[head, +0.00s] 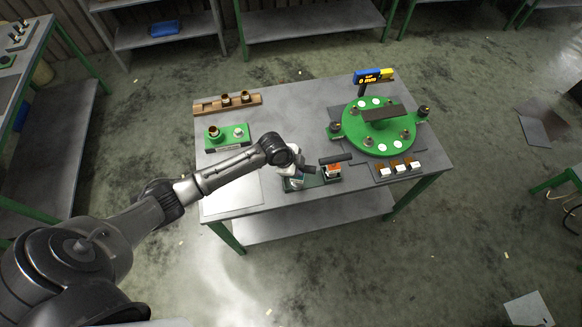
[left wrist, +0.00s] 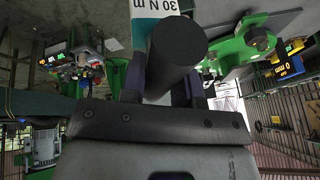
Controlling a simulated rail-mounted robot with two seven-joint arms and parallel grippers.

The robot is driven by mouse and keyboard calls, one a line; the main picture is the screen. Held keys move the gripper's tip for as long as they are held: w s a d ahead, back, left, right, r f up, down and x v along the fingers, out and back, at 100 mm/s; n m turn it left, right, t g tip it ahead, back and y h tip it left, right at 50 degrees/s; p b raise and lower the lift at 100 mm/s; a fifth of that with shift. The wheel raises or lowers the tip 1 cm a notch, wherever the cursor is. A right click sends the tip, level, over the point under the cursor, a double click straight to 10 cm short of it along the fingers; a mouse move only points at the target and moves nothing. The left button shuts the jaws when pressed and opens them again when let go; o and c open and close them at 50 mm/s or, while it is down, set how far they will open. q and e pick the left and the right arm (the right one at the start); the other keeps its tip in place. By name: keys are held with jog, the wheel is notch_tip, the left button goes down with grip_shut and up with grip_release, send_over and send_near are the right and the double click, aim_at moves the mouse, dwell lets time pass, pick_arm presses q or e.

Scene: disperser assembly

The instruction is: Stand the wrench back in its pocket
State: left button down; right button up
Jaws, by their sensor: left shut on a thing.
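My left gripper (head: 306,169) is over the front middle of the table and shut on the wrench. In the left wrist view the wrench (left wrist: 180,50) shows as a thick black round end close to the camera, between the fingers. A white and teal label reading "30 N m" (left wrist: 163,8) is behind it. In the head view a dark bar (head: 336,158) lies just right of the gripper; I cannot tell if it is part of the wrench. A green holder (head: 318,181) is below the gripper, partly hidden; its pocket cannot be made out. My right gripper is not in view.
A round green disc fixture (head: 350,133) with posts and a blue-yellow "0 mm" display (head: 374,75) stands at the right. An orange and white block (head: 333,171) is beside the gripper. A wooden rack (head: 210,107) and green block (head: 240,130) are at left.

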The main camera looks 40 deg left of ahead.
pick_arm(q)
jog(key=w+a+f, duration=0.1)
jog(key=a+f, duration=0.2)
jog(key=f, duration=0.3)
jog(key=shift+w+a+p, duration=0.15)
jog(key=shift+a+p, duration=0.2)
jog(key=shift+f, duration=0.25)
jog(key=c, duration=0.8)
grip_release()
jog(key=shift+c, duration=0.2)
